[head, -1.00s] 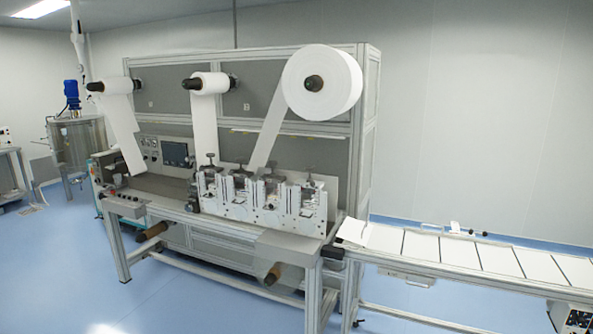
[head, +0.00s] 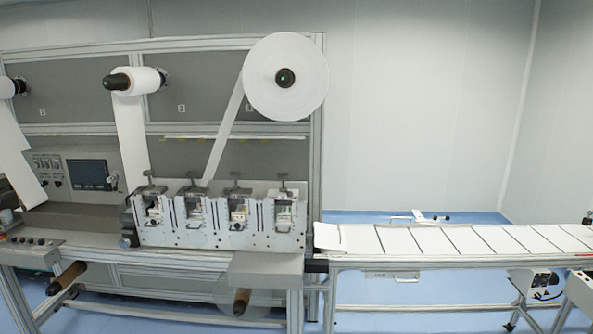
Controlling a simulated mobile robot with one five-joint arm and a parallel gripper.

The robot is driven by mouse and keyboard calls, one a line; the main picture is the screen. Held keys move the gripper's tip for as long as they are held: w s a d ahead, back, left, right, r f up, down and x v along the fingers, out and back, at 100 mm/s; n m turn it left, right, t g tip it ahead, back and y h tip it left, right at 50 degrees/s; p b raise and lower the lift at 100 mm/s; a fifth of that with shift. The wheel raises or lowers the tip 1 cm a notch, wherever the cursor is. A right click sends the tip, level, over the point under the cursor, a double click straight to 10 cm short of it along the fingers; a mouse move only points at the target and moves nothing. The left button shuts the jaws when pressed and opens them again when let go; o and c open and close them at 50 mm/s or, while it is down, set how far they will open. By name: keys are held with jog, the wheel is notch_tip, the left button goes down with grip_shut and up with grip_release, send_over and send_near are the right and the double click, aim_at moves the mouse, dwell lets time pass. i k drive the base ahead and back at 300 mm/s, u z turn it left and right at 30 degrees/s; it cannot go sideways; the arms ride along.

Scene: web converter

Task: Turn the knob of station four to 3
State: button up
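The web converter (head: 180,95) fills the left half of the head view. A row of stations (head: 220,222) stands side by side on its bed, each with a dark knob on top. The rightmost station (head: 285,215) has its knob (head: 283,178) at its top, near the machine's right post. If the stations count from the left, this is the fourth; no station number is readable. The knob's setting is too small to read. My gripper is not in view.
White web runs from the large roll (head: 286,75) and a smaller roll (head: 137,82) toward the stations. A conveyor (head: 450,262) with white sheets extends right from the machine. A control panel (head: 30,245) juts forward at the lower left. Blue floor shows behind the conveyor.

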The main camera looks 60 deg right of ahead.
aim_at(283, 175)
jog(key=z, duration=0.35)
jog(key=i, duration=0.85)
jog(key=z, duration=0.35)
jog(key=k, duration=0.9)
jog(key=z, duration=0.15)
jog(key=i, duration=0.9)
jog(key=u, duration=0.1)
